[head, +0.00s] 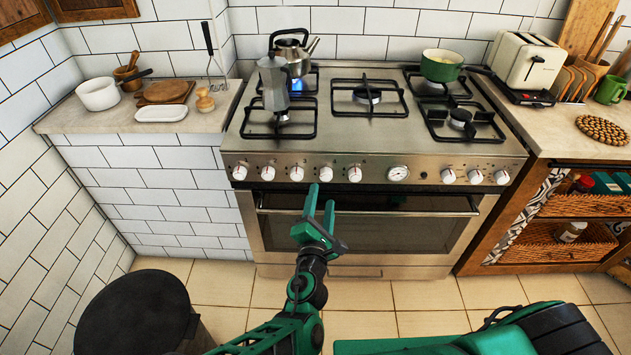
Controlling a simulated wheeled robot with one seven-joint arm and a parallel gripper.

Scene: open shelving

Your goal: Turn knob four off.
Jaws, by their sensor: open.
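The steel stove (300,150) has a row of white knobs along its front panel. Counting from the left, the fourth knob (326,174) sits between the third knob (297,173) and the fifth knob (355,174). I cannot read its setting. A blue flame (297,86) shows at the rear left burner, under a steel kettle (293,55). My gripper (321,195) is open and empty. Its green fingers point up toward the panel, just below the fourth knob in the picture. I cannot tell how far they are from it.
A moka pot (273,84) stands on the front left burner and a green pot (441,65) at the rear right. The oven handle (370,212) runs below the knobs. A round dial (399,173) splits the row. A dark bin (130,310) stands at lower left.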

